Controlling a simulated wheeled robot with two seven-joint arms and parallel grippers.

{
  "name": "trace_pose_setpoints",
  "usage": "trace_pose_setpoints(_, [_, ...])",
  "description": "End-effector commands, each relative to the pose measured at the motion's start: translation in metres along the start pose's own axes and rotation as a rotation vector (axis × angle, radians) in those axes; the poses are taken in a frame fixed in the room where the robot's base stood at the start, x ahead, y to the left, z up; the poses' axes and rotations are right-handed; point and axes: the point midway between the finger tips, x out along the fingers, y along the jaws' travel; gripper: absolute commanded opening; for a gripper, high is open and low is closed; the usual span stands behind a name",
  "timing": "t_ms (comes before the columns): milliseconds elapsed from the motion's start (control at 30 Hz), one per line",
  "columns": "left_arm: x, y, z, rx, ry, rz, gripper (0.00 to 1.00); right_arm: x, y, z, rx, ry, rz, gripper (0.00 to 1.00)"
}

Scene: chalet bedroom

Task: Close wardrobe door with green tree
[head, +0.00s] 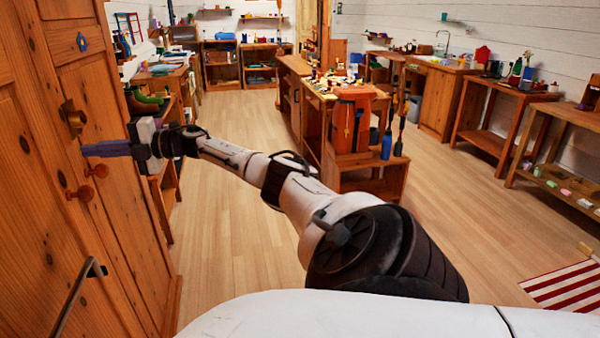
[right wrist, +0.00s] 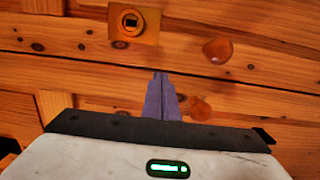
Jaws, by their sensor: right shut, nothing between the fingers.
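The wooden wardrobe (head: 35,190) fills the left side of the head view, with a small blue emblem (head: 82,42) near its top. I see no green tree mark in either view. Two round wooden knobs (head: 97,170) (head: 82,193) and a brass plate (head: 72,117) are on its front. My right gripper (head: 86,150) is shut and empty, its bluish fingers pointing left at the wood near the knobs. In the right wrist view the fingertips (right wrist: 160,76) lie between the brass plate (right wrist: 134,22) and the knobs (right wrist: 217,50); contact is unclear. My left gripper is out of view.
A dark bar-like handle (head: 78,295) shows at lower left. Shelves with goods (head: 165,110) stand just beyond the wardrobe. A wooden workbench (head: 350,130) stands mid-room, and a striped rug (head: 565,285) lies at right. The wooden floor (head: 225,230) beside the wardrobe is clear.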

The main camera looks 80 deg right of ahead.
Motion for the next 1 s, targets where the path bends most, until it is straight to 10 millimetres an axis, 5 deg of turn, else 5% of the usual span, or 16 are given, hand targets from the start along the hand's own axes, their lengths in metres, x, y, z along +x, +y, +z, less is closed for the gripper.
trace_pose_setpoints(467, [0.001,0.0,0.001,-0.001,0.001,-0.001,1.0,-0.007,-0.001,0.001,0.0,-0.001,-0.001,0.0])
trace_pose_setpoints(1000, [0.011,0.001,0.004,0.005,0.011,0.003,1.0,-0.078,-0.004,0.0,-0.002,0.0,-0.007,0.0])
